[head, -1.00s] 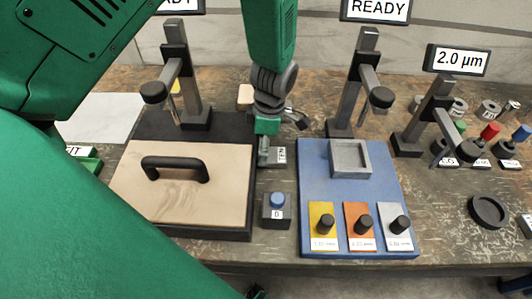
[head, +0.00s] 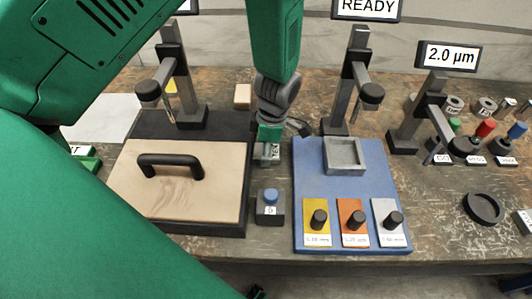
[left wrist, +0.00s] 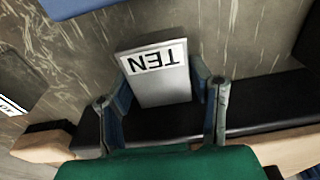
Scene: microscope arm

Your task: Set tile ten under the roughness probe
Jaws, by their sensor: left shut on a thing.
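The grey tile labelled TEN (left wrist: 160,75) is between the two fingers of my left gripper (left wrist: 163,103) in the left wrist view. In the head view, the tile (head: 275,153) shows just below my left gripper (head: 270,140), which points down and is shut on it. I cannot tell whether the tile touches the table. Probe stands are at the left (head: 178,75), the middle (head: 355,65) and the right (head: 425,110), the right one under a 2.0 µm display (head: 450,56). No label tells which is the roughness probe. My right gripper is not in view.
A blue board (head: 310,180) with an empty square grey holder (head: 344,155) and yellow, orange and white knobbed plates is right of the gripper. A handled wooden block (head: 200,195) lies left. A blue button (head: 270,196) is in front. Several knobbed parts stand far right.

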